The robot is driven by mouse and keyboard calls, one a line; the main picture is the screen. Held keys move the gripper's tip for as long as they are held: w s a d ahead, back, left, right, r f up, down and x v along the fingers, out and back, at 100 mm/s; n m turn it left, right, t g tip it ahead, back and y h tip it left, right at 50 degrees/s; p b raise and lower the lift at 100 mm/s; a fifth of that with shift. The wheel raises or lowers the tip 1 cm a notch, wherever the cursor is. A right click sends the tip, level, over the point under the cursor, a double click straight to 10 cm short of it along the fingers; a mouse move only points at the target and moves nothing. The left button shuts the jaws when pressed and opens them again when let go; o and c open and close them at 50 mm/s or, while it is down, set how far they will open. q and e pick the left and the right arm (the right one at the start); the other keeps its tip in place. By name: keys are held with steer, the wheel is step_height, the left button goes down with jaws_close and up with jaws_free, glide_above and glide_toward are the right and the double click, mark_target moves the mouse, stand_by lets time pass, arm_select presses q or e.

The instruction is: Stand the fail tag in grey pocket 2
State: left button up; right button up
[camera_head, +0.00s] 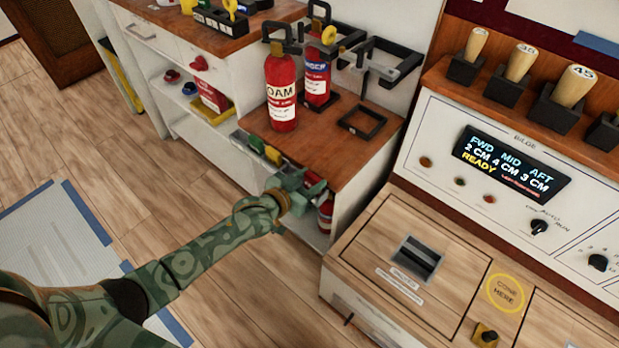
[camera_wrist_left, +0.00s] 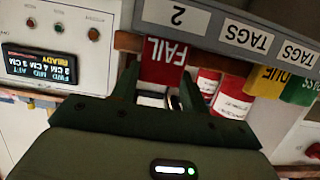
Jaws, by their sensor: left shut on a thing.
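The fail tag (camera_wrist_left: 163,60) is red with white FAIL lettering, between the fingers of my left gripper (camera_wrist_left: 160,88) in the left wrist view. The gripper is shut on it. My right gripper is not in view.
Grey pockets labelled TAGS (camera_wrist_left: 247,37) hold a yellow tag (camera_wrist_left: 268,80) and a green tag (camera_wrist_left: 298,90). Red extinguishers (camera_head: 282,92) stand on the counter (camera_head: 340,150). More red cylinders (camera_wrist_left: 233,100) are close by the gripper. A control console (camera_head: 420,250) stands at right.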

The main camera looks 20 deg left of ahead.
arm_select(q)
steer(key=shift+f, duration=0.4)
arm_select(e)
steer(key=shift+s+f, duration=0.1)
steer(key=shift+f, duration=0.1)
arm_select(q)
steer(key=o, duration=1)
steer(key=shift+o, duration=0.2)
steer(key=p+v, duration=0.7)
steer(key=v, duration=0.9)
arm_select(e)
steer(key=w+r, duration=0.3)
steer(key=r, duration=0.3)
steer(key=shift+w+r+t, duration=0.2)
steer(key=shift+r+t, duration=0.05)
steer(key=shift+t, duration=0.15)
arm_select(q)
steer(key=shift+s, duration=0.15)
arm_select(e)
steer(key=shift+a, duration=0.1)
